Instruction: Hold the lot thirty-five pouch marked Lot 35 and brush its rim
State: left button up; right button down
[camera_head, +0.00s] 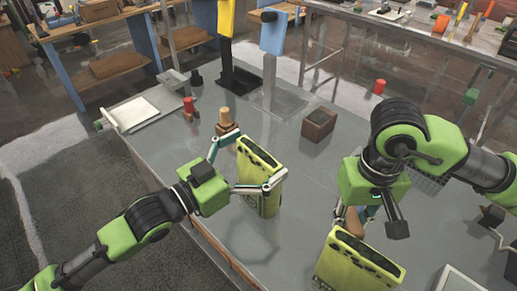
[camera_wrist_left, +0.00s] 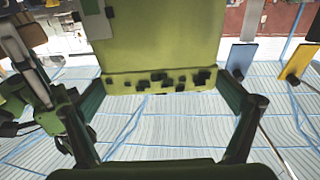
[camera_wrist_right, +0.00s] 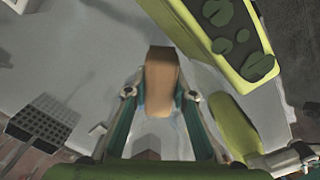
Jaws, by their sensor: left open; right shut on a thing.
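A yellow-green pouch (camera_head: 262,195) with a dark-spotted top stands upright on the grey table. My left gripper (camera_head: 250,162) is open, its fingers spread on either side of this pouch. The pouch also fills the upper middle of the left wrist view (camera_wrist_left: 155,45). A second yellow-green pouch (camera_head: 345,268) stands nearer the front right; its open top shows dark green pieces in the right wrist view (camera_wrist_right: 215,45). No lot number is readable on either. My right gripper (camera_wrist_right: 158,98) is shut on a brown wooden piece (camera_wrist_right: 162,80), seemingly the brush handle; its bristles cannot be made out.
A wooden peg on a base (camera_head: 225,120) and a red-topped piece (camera_head: 189,106) stand behind the first pouch. A brown box (camera_head: 318,124), a blue stand (camera_head: 273,35) and a yellow stand (camera_head: 226,18) are farther back. A dark grid rack (camera_wrist_right: 45,122) lies beside the right gripper.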

pick_arm(q)
jog(key=shift+d, duration=0.1)
jog(key=c, duration=1.2)
jog(key=o, duration=0.5)
jog(key=c, duration=0.3)
jog(key=shift+c, duration=0.2)
jog(key=shift+a, duration=0.2)
pick_arm(e)
jog(key=shift+r, duration=0.15)
pick_arm(q)
jog(key=shift+s+a, duration=0.3)
jog(key=shift+s, duration=0.05)
pick_arm(e)
jog(key=shift+r, duration=0.15)
pick_arm(q)
jog(key=shift+w+d+p, duration=0.15)
jog(key=shift+p, duration=0.15)
